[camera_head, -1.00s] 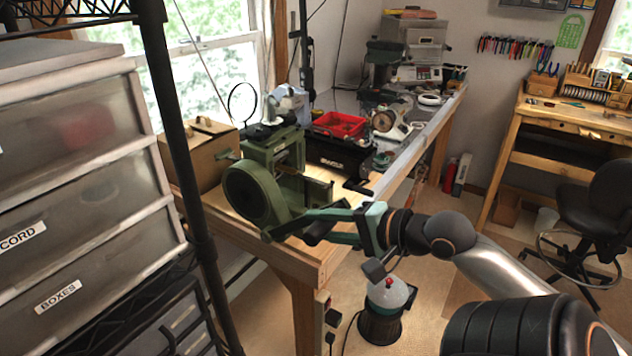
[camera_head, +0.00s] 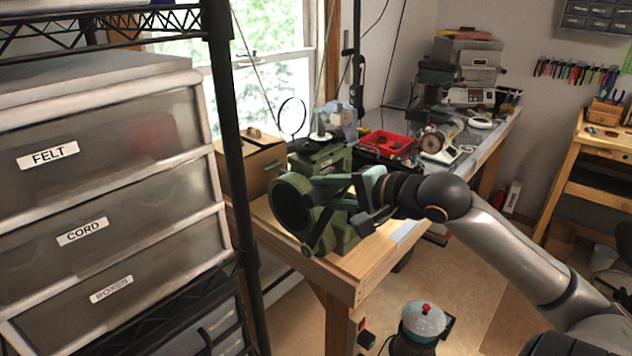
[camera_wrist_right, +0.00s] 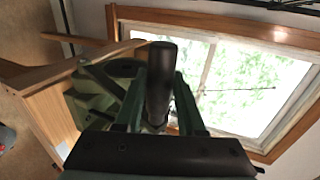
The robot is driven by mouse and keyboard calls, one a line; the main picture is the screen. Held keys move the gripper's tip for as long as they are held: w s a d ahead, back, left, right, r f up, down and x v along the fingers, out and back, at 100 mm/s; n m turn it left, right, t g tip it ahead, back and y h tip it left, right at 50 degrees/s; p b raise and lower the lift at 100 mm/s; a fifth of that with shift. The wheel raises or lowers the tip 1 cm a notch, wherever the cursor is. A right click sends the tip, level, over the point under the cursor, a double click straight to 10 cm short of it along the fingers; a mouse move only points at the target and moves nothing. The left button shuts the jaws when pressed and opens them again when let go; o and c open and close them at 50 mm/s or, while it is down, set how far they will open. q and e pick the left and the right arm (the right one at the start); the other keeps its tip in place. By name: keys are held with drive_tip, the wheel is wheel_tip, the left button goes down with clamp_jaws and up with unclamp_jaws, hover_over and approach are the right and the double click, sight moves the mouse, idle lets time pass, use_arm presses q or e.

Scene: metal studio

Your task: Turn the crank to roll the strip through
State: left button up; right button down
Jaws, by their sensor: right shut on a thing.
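The green rolling mill (camera_head: 345,232) stands on the near end of the wooden bench, with its large round wheel (camera_head: 291,206) facing me. My right gripper (camera_head: 322,190) reaches in from the right in front of the mill, beside the wheel's upper right. In the right wrist view, its two green fingers (camera_wrist_right: 160,95) are shut on the crank's dark cylindrical handle (camera_wrist_right: 161,62), which stands between them. My gripper and arm hide part of the mill. I cannot make out the strip. My left gripper is not in view.
A cardboard box (camera_head: 252,160) sits left of the mill, and a red tray (camera_head: 386,143) lies behind it. A black shelf post (camera_head: 232,150) and labelled drawers (camera_head: 100,200) stand close on the left. A pale-topped canister (camera_head: 424,318) is on the floor.

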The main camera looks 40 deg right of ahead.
drive_tip(key=w+a+r, duration=0.1)
drive_tip(key=w+r, duration=0.1)
drive_tip(key=w, duration=0.6)
drive_tip(key=shift+w+a+r, duration=0.15)
drive_tip(key=shift+r, duration=0.15)
